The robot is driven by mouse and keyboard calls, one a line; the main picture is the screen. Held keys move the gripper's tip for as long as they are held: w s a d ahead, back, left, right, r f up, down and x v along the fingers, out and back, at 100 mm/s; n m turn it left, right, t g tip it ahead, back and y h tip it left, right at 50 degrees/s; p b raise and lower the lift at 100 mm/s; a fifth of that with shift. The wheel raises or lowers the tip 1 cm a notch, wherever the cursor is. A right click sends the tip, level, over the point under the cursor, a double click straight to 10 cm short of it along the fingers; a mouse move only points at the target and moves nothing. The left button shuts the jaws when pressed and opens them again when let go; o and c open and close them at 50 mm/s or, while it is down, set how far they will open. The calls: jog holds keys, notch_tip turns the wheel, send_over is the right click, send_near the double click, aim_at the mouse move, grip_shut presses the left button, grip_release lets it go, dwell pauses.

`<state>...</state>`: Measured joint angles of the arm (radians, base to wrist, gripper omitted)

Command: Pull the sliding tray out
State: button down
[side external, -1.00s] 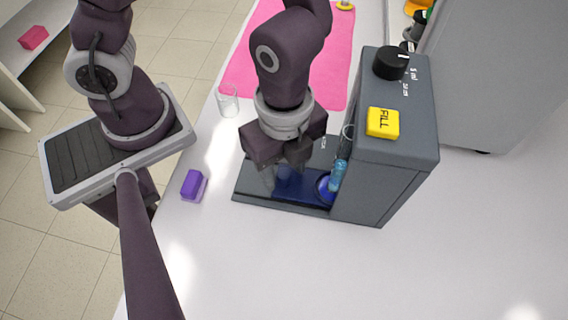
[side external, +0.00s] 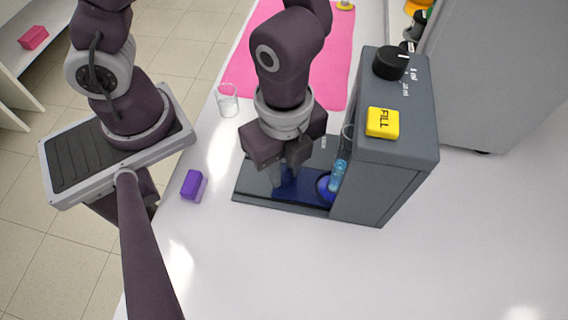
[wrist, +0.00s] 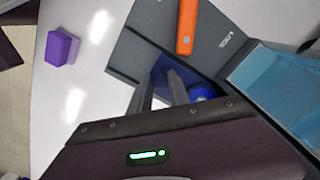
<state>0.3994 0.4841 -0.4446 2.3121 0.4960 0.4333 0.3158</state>
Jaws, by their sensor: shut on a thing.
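The sliding tray (side external: 310,193) is dark blue and lies low in the grey rig, at the foot of its tall housing. In the wrist view the blue tray (wrist: 160,70) shows between and beyond my fingers. My gripper (side external: 285,182) points down at the tray; its fingertips (wrist: 170,80) are close together, shut on the tray. The exact contact is partly hidden by the fingers. A round blue piece (side external: 325,188) sits at the tray's right end, with a clear tube of light blue liquid (side external: 340,170) above it.
The grey housing (side external: 400,140) with a yellow FILL button (side external: 382,122) and black knob (side external: 391,63) stands right of my gripper. An orange bar (wrist: 187,27) lies on the rig's base. A purple block (side external: 192,184) and glass beaker (side external: 228,100) stand left. The front counter is clear.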

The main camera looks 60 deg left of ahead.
dwell(0.8)
jog(key=shift+s+a, duration=2.5)
jog(key=shift+a, duration=0.05)
jog(key=c, duration=1.2)
grip_release()
jog(key=shift+c, duration=0.2)
jog(key=shift+o, duration=0.2)
jog(key=shift+r, duration=0.3)
notch_tip(320, 180, up, 6)
jog(key=shift+r, duration=0.25)
